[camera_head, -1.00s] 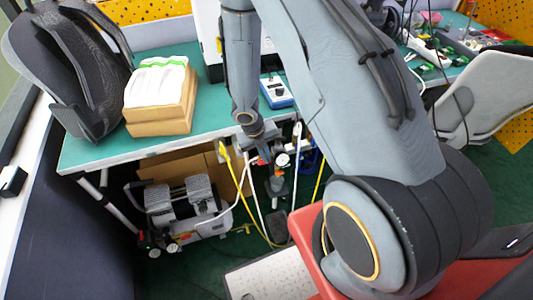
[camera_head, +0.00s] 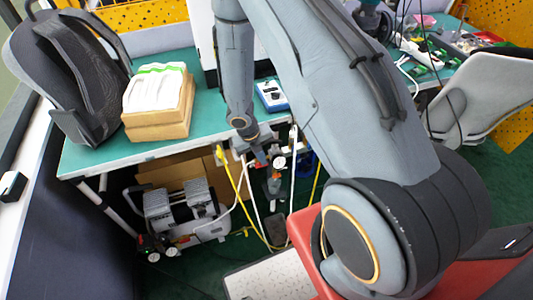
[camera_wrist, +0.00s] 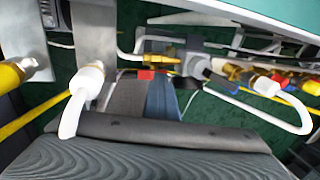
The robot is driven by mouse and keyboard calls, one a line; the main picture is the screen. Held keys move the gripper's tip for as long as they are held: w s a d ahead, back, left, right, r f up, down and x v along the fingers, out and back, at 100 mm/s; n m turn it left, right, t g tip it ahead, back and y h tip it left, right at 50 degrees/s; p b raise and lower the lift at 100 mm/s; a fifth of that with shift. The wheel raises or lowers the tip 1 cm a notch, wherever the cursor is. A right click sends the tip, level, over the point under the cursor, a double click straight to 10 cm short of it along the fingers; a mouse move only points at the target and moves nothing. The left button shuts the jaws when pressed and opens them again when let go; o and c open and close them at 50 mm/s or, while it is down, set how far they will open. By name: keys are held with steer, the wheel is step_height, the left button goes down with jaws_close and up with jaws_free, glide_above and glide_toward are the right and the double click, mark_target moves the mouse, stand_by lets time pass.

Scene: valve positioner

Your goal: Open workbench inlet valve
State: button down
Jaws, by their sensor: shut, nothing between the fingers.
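Brass fittings with a small red part (camera_wrist: 146,75) run along a pipe under the bench edge in the wrist view. More brass fittings with red and blue parts (camera_wrist: 284,80) sit at the right, next to a looped white hose. I cannot tell which of them is the inlet valve. In the head view, a round white gauge (camera_head: 280,162) shows below the bench front among hoses. My gripper (camera_head: 264,156) is at the bench's front edge near this gauge, small and partly hidden by my arm. It looks shut and empty. Contact with any valve cannot be made out.
The green-topped workbench (camera_head: 90,157) carries a backpack (camera_head: 65,75), a box with white cloths (camera_head: 158,115) and a blue device (camera_head: 271,95). A compressor (camera_head: 185,208) stands below. Yellow hoses (camera_head: 236,180) hang close to my gripper. A chair (camera_head: 480,95) stands right.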

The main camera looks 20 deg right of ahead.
mark_target(260, 165)
steer(key=shift+s+a+f+p, duration=0.1)
steer(key=shift+s+p, duration=0.05)
steer(key=shift+p, duration=0.35)
step_height(260, 165, up, 14)
steer(key=y+b, duration=0.1)
steer(key=b, duration=0.3)
steer(key=shift+w+a, duration=0.25)
steer(key=shift+a, duration=0.15)
steer(key=f, duration=0.4)
steer(key=d+f, duration=0.1)
steer(key=f, duration=0.8)
steer(key=shift+s+d+f+b, duration=0.1)
steer(key=shift+d+f+b, duration=0.2)
steer(key=shift+b, duration=0.05)
steer(key=shift+f, duration=0.1)
